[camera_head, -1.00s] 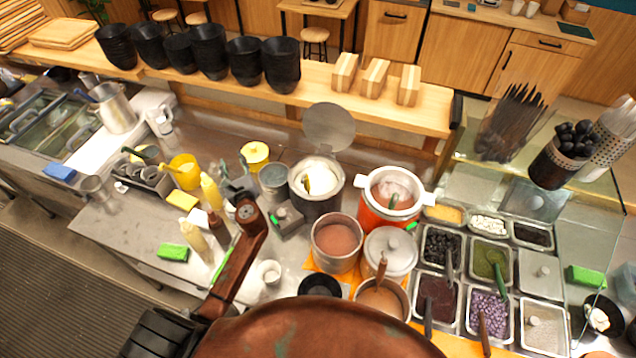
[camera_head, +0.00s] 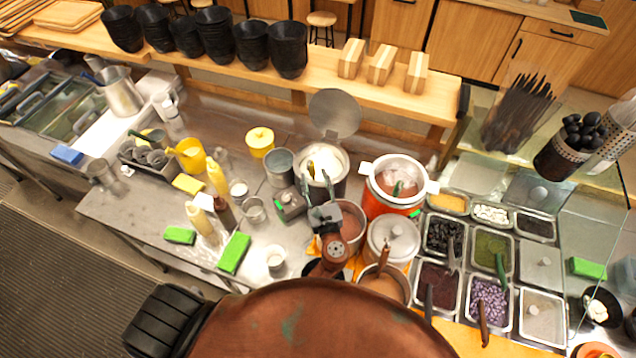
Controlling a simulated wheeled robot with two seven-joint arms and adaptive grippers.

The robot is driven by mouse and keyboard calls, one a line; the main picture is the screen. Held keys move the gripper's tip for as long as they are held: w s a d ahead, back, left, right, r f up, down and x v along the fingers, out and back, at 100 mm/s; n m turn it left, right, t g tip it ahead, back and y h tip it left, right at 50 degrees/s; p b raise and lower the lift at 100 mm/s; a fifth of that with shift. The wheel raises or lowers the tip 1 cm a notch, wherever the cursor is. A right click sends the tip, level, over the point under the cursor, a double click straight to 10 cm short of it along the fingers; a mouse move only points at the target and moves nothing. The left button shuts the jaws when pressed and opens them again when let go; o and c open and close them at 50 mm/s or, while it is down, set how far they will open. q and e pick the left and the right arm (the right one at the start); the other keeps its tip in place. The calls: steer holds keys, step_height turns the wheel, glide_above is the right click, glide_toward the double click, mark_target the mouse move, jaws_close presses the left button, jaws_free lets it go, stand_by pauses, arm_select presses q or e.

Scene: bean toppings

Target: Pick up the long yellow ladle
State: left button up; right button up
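A yellow ladle handle (camera_head: 311,170) shows in the silver pot (camera_head: 341,163) with the raised round lid; the rest of the ladle is hidden in the pale contents. My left gripper (camera_head: 318,186) is over the near rim of this pot, its fingers pointing away from me toward the handle. The fingers are apart, with nothing clearly between them. Whether a finger touches the pot or ladle cannot be told. My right gripper is not in view.
A red-orange pot (camera_head: 384,207) stands just right of the gripper, and a lidded silver pot (camera_head: 392,238) is nearer. A small grey box (camera_head: 291,204) is left. Topping trays (camera_head: 444,235) fill the right.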

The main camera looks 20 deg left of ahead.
mark_target(313, 172)
arm_select(q)
steer(key=b+x, duration=0.1)
steer(key=x, duration=0.3)
steer(key=shift+w+a, duration=0.25)
steer(key=shift+w, duration=0.05)
steer(key=shift+s+d+r, duration=0.1)
steer(key=shift+c, duration=1)
jaws_close()
